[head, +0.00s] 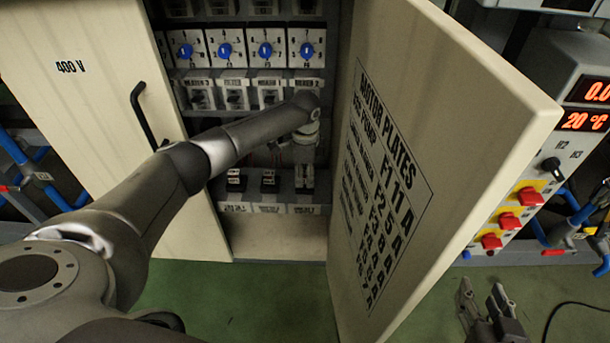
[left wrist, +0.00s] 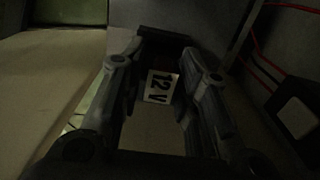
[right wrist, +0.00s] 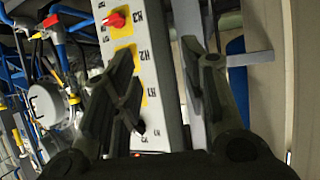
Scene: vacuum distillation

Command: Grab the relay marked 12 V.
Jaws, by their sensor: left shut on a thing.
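The relay marked 12 V (left wrist: 161,86) has a white label with black print and sits between the fingers of my left gripper (left wrist: 160,105) in the left wrist view. The gripper is shut on it. In the head view my left gripper (head: 303,148) is inside the open cabinet, at its right side; I cannot make out the relay clearly there. My right gripper (head: 487,304) is open and empty, low at the right outside the cabinet. It also shows in the right wrist view (right wrist: 165,85), with its fingers apart.
The left cabinet door (head: 75,110) marked 400 V and the right door (head: 440,130) with the motor plates list stand open around my left arm. Blue-knobbed switches (head: 225,50) and small relay-like parts (head: 268,181) line the shelves. A control box (head: 560,110) stands at right.

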